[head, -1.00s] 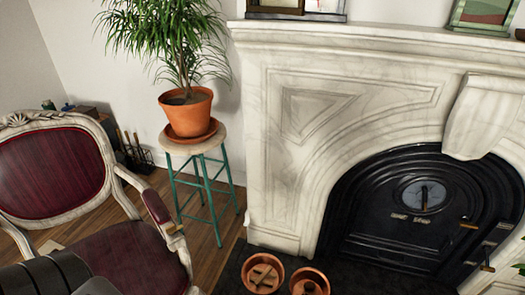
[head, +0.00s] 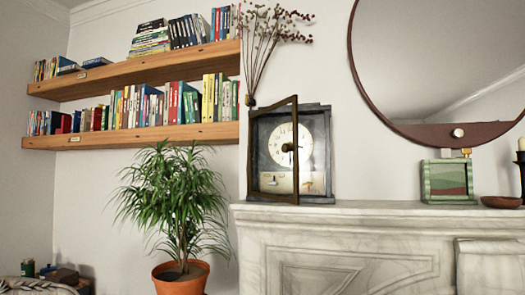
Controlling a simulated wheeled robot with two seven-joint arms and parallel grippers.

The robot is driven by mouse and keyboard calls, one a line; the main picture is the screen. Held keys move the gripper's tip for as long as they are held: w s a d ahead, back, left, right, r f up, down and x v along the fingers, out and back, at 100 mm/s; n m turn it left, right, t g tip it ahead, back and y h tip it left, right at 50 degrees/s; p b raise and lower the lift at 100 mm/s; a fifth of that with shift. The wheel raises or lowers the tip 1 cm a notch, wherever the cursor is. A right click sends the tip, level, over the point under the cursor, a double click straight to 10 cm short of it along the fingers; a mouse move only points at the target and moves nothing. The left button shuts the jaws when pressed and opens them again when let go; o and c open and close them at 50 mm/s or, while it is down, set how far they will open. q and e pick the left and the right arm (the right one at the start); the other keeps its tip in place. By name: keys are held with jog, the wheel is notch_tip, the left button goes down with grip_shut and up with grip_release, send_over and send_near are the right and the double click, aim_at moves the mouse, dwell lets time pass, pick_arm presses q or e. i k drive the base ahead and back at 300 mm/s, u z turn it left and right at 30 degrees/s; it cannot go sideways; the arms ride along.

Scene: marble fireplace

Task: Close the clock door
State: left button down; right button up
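The clock (head: 320,150) stands upright at the left end of the marble mantel in the head view. It has a dark case, a pale round dial and a light panel below with small pictures. Its dark-framed door (head: 295,150) is partly open. The door seems hinged on the left, with its free right edge swung out toward me, in front of the dial. Neither of my grippers is in view.
A potted plant (head: 178,200) stands left of the fireplace. Wooden bookshelves (head: 150,135) and a round mirror (head: 440,60) are on the wall.

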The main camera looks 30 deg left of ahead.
aim_at(285, 149)
jog(key=k, duration=0.4)
jog(key=z, duration=0.55)
jog(key=i, duration=1.45)
jog(key=u, duration=0.9)
